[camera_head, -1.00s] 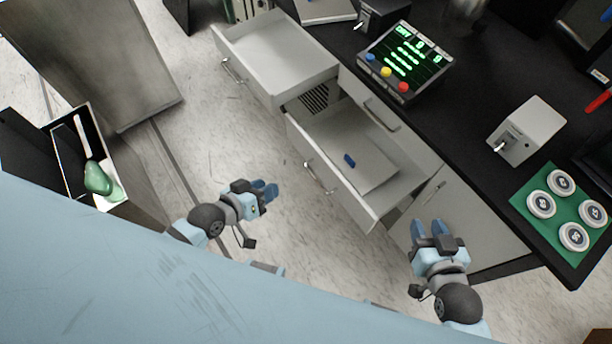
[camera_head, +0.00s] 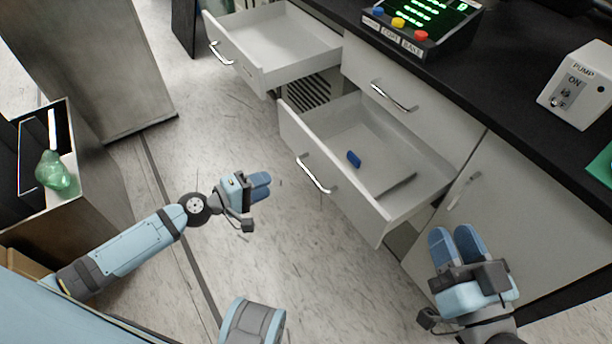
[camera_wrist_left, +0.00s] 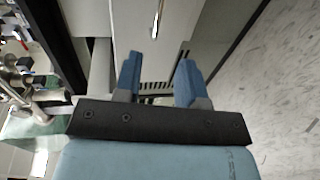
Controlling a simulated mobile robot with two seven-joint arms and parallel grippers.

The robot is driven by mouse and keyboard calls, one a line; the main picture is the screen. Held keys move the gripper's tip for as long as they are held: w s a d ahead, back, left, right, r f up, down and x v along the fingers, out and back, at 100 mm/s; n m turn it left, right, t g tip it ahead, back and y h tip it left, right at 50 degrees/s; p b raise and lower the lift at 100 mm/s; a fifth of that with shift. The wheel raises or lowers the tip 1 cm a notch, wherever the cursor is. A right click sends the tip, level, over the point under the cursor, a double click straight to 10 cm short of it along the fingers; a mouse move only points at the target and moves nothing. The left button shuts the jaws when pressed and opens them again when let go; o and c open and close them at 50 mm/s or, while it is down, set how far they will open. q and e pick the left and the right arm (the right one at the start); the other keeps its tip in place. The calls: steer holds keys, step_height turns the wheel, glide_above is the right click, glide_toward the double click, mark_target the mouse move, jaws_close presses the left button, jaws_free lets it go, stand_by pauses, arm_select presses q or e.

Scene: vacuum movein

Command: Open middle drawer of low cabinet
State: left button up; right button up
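The white low cabinet (camera_head: 520,190) stands under a black counter. One drawer (camera_head: 345,215) with a bar handle (camera_head: 313,174) is pulled out and holds a blue block (camera_head: 354,159). Another drawer (camera_head: 240,65) at the upper left is also pulled out, with a handle (camera_head: 221,53). A drawer front (camera_head: 420,110) with a handle (camera_head: 394,97) is shut. My left gripper (camera_head: 260,186) is open and empty, left of the blue block's drawer and apart from it. The left wrist view shows its spread fingers (camera_wrist_left: 157,80). My right gripper (camera_head: 455,244) is open and empty before the cabinet door.
A console with colored buttons (camera_head: 425,25) and a white pump box (camera_head: 578,88) stand on the counter. A bin with a green bottle (camera_head: 53,171) stands at the left. Floor (camera_head: 240,140) between bin and drawers is clear.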

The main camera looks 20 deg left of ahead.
mark_target(306, 169)
arm_select(q)
steer(key=x, duration=1.3)
steer(key=shift+r+p, duration=0.15)
steer(key=shift+p, duration=0.15)
jaws_close()
